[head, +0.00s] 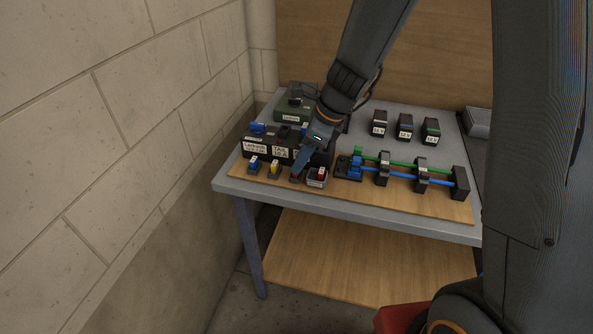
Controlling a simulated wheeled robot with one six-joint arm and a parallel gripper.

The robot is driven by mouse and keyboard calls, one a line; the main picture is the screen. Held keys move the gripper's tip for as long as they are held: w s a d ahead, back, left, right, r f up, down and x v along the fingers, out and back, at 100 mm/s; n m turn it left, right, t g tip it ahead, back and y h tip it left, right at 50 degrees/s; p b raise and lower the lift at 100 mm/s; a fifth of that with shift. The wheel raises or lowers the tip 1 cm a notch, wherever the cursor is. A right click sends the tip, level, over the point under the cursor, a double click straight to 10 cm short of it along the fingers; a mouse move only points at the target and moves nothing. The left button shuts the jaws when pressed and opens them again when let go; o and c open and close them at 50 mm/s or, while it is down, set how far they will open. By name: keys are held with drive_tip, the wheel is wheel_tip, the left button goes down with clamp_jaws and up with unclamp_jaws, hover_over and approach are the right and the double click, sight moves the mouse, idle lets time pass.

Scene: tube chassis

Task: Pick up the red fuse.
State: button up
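A small red piece (321,174), which looks like the red fuse, sits in a light grey holder (317,184) on the wooden board, in the front row. My gripper (296,174) points down and left, just left of that holder, with its tip over a small dark socket (295,180) with a reddish tint. The fingers are small and seen from the side. I cannot tell whether they are open or shut, or whether anything is between them.
A blue fuse (253,162) and a yellow fuse (274,167) stand left of my gripper. Black labelled boxes (257,147) are close behind. Green and blue tubes in black clamps (421,171) lie to the right. Several small labelled blocks (405,126) stand farther back. A wall is at left.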

drive_tip(key=shift+x, duration=0.9)
drive_tip(key=c, duration=0.7)
drive_tip(key=shift+o, duration=0.2)
drive_tip(key=shift+r, duration=0.1)
